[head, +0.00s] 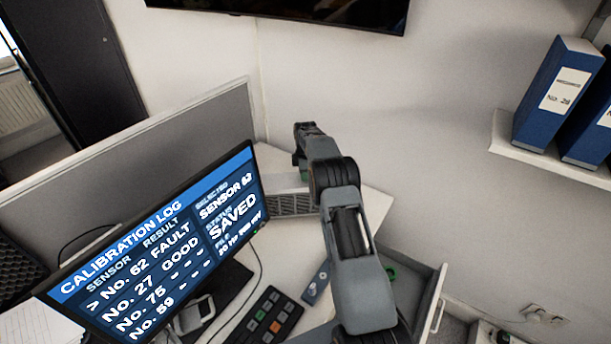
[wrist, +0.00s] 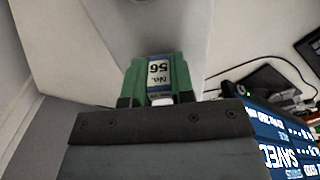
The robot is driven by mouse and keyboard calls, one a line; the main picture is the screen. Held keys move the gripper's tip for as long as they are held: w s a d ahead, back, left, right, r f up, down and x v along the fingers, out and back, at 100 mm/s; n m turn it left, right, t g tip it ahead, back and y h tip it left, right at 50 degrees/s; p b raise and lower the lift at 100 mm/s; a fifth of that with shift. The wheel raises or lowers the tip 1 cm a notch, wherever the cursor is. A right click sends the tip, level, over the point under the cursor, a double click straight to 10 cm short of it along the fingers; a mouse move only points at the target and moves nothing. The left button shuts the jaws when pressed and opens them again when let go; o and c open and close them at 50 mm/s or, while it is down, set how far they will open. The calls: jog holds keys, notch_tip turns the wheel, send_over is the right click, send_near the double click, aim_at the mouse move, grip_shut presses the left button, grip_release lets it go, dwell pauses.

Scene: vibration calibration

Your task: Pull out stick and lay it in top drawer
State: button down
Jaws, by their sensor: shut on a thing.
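My gripper (head: 303,138) reaches over the back corner of the desk, and its fingers are hard to make out in the head view. In the wrist view my gripper (wrist: 168,100) has dark fingertips on either side of a green block (wrist: 135,78) and is shut on it. The block has a blue and white label reading "No. 56", upside down. No separate stick can be made out. A drawer (head: 436,300) stands open at the lower right, partly hidden by my arm. A green thing (head: 391,271) shows at it; whether it lies inside I cannot tell.
A monitor (head: 160,250) shows "Calibration log", with No. 62 marked FAULT and "SAVED". A keypad (head: 265,318) and a small blue-grey device (head: 318,284) lie on the desk. A grey partition (head: 150,150) stands behind. Blue binders (head: 555,90) fill a wall shelf at right.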

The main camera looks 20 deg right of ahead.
jog(key=shift+r+p, duration=0.45)
jog(key=shift+r, duration=0.5)
dwell(1.0)
jog(key=shift+r+p, duration=0.95)
jog(key=shift+r, duration=0.65)
jog(key=shift+r, duration=0.1)
